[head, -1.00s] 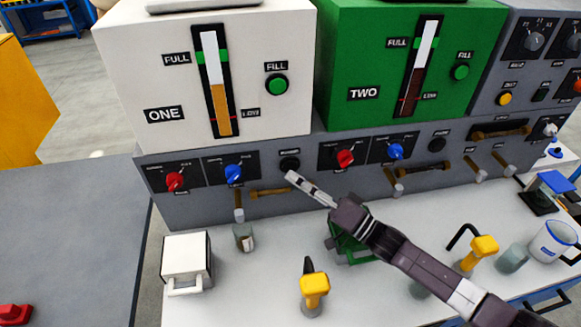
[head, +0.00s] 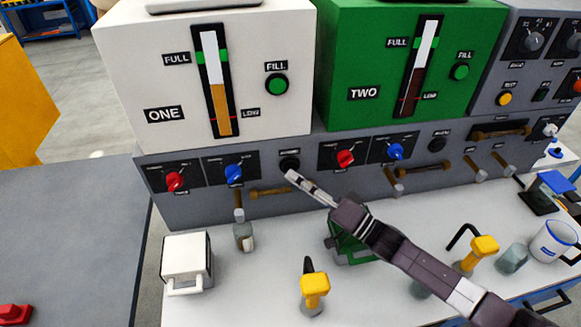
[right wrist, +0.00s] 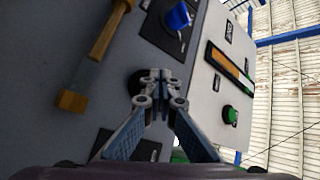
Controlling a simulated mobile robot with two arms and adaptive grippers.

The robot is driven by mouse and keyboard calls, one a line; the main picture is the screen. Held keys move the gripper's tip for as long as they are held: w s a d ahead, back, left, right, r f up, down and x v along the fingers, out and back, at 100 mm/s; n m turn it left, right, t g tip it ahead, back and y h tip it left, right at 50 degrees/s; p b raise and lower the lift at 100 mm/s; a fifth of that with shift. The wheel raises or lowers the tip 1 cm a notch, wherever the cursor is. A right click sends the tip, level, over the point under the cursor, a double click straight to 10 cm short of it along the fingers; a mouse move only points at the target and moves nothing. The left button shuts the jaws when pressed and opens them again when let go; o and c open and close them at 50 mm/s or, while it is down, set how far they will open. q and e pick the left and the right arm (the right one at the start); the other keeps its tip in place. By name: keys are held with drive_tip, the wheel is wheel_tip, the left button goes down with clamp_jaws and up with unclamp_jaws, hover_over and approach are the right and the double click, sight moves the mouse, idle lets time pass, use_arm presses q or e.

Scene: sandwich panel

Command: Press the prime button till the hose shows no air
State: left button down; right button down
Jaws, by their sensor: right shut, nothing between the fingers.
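The black button under tank ONE (head: 289,163) sits on the grey panel, with a small label above it too blurred to read. My right gripper (head: 291,175) is shut and empty, its tips at the lower edge of this button. In the right wrist view the shut fingertips (right wrist: 158,76) overlap the dark round button (right wrist: 134,84) and hide part of it; I cannot tell whether it is pressed in. A brown, hose-like tube (head: 270,192) runs along the panel below the button. Whether it contains air is too small to tell. My left gripper is not in view.
Red (head: 174,181) and blue (head: 234,173) knobs lie left of the button. A glass jar (head: 242,237) stands below a spout. A white box (head: 187,262), a yellow-headed tool (head: 314,286) and a green object (head: 352,249) stand on the counter.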

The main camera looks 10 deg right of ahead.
drive_tip(key=shift+w, duration=0.35)
drive_tip(key=shift+w, duration=0.45)
idle(0.5)
drive_tip(key=shift+s+r, duration=0.1)
drive_tip(key=shift+s+p, duration=0.35)
drive_tip(key=shift+s, duration=0.45)
drive_tip(key=shift+s+p, duration=1.4)
drive_tip(key=shift+s, duration=1.05)
